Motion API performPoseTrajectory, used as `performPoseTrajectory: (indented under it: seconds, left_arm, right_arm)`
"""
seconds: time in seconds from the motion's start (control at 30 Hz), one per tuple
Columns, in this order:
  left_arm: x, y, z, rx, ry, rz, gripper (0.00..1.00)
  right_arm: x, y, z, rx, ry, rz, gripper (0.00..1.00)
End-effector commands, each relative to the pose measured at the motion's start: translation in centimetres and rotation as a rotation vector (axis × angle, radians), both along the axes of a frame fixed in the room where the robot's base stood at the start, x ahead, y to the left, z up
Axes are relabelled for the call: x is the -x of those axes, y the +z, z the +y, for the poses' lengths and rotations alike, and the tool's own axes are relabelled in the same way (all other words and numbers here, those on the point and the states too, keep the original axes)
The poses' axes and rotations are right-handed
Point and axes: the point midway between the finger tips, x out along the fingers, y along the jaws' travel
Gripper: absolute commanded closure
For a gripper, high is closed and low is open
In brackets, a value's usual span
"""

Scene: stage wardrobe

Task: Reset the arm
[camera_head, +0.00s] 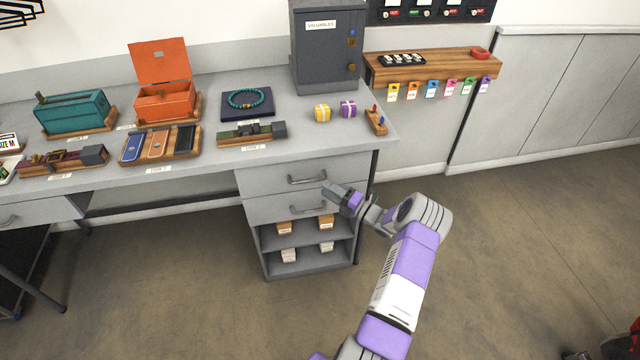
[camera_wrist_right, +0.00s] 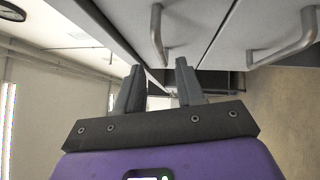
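My right arm reaches in from the bottom of the head view, and its gripper (camera_head: 333,191) is in front of the drawer unit, near the drawer handles. In the right wrist view the two grey fingers of this gripper (camera_wrist_right: 158,82) stand apart with nothing between them. A drawer handle (camera_wrist_right: 157,35) shows just beyond the fingers; I cannot tell whether they touch it. My left gripper is not in view.
The grey desk (camera_head: 215,172) holds a teal box (camera_head: 75,113), an open orange box (camera_head: 165,103), a dark safe (camera_head: 325,50) and small blocks. Two handled drawers (camera_head: 300,180) sit above open shelves (camera_head: 308,262). A wooden shelf (camera_head: 435,68) with hanging tags is on the wall.

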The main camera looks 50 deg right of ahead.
Motion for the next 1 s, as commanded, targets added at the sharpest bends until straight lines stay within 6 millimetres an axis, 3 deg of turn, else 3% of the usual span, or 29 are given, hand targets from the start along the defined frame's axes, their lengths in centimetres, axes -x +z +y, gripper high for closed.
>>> performPoseTrajectory:
  seconds: [0.17,0.77,0.87,0.97,1.0]
  left_arm:
    - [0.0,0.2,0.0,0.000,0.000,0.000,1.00]
    - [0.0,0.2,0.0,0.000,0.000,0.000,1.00]
    - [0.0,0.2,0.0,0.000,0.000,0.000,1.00]
    - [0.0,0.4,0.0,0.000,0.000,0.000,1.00]
    - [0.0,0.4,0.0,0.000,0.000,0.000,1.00]
  right_arm:
    - [0.9,-0.1,-0.1,0.000,0.000,-0.001,0.62]
    - [0.6,-0.4,0.4,0.008,0.012,0.009,0.62]
    - [-0.5,-1.6,3.0,0.051,0.069,0.055,0.62]
    - [-1.9,-4.0,8.2,0.153,0.191,0.137,0.62]
    - [-2.3,-5.2,10.8,0.211,0.258,0.174,0.62]
